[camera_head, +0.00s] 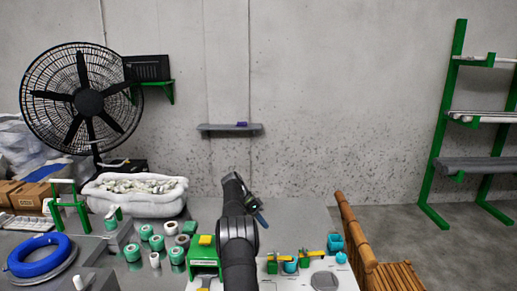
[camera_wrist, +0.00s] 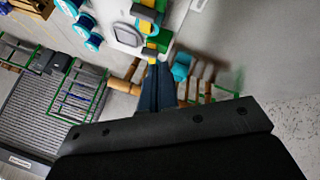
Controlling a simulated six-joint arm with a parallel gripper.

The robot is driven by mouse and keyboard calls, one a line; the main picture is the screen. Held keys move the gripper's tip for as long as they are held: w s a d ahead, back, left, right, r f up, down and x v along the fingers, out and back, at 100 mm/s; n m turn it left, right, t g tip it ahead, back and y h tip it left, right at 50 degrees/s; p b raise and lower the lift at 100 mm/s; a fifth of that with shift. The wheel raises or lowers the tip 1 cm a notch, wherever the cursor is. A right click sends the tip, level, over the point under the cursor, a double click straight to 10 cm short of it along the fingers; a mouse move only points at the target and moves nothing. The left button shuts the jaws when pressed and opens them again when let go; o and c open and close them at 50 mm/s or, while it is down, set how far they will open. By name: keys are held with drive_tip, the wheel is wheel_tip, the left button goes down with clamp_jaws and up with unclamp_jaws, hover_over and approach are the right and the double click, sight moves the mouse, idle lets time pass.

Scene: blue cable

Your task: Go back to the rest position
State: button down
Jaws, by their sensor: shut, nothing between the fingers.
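My gripper (camera_head: 261,218) is raised above the middle of the table in the head view, at the end of my black arm. In the wrist view its dark fingers (camera_wrist: 157,72) are together with nothing held between them. A coil of blue cable (camera_head: 38,243) lies at the table's left end, well away from my gripper. A white board (camera_head: 326,281) with green, yellow and teal fittings lies at the table's front right. It also shows at the top of the wrist view (camera_wrist: 113,30), beyond the fingertips.
Several green and white rolls (camera_head: 157,243) stand left of my arm, near a white bin (camera_head: 135,197). A green stand (camera_head: 72,208) and black fan (camera_head: 80,98) are at left. A wooden chair (camera_head: 362,241) stands at the table's right edge. A small shelf (camera_head: 228,127) is on the wall.

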drive_tip(key=x, duration=1)
drive_tip(key=a+n+t, duration=0.1)
drive_tip(key=n+t, duration=0.1)
drive_tip(key=n, duration=0.1)
drive_tip(key=a+f+n+t, duration=0.1)
drive_tip(key=a+n, duration=0.1)
drive_tip(key=n, duration=0.1)
drive_tip(key=a+f+n+t, duration=0.1)
drive_tip(key=a+n+t, duration=0.1)
drive_tip(key=shift+s+f+n+t, duration=0.25)
drive_tip(key=shift+n+t, duration=0.05)
drive_tip(key=shift+n, duration=0.1)
drive_tip(key=a+n, duration=0.1)
drive_tip(key=a, duration=0.1)
drive_tip(key=s+a+n+t+y, duration=0.1)
drive_tip(key=a, duration=0.1)
drive_tip(key=shift+s+a, duration=0.1)
drive_tip(key=s+v, duration=0.1)
drive_tip(key=v, duration=0.7)
drive_tip(key=shift+d+r+m+y, duration=0.2)
drive_tip(key=shift+d+m+y, duration=0.05)
drive_tip(key=shift+m+y, duration=0.05)
idle(0.8)
